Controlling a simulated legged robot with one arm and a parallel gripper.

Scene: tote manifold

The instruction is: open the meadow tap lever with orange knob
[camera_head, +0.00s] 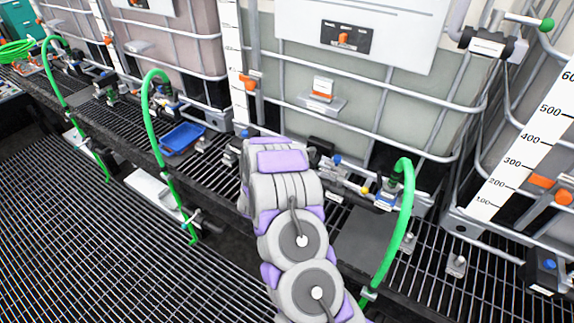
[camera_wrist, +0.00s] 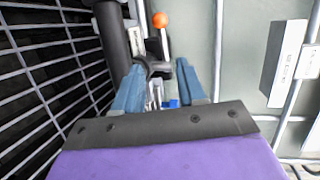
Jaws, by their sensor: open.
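The orange knob (camera_wrist: 160,19) sits at the end of a short metal lever (camera_wrist: 164,42) in the wrist view, top middle. My gripper (camera_wrist: 160,80) has two blue fingers, spread apart with the lever's lower part and some valve fittings seen between and just beyond them. The knob lies beyond the fingertips. I cannot tell whether a finger touches the lever or the dark fittings at its base. In the head view my arm covers the middle, and I cannot make out the orange-knobbed lever or the fingers there.
A thick black pipe (camera_wrist: 112,38) stands just left of the lever. A caged pale green tank (camera_head: 395,110) rises behind my arm. A green hose (camera_head: 405,215) arches at right, and a blue tray (camera_head: 183,137) lies on the grating at left.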

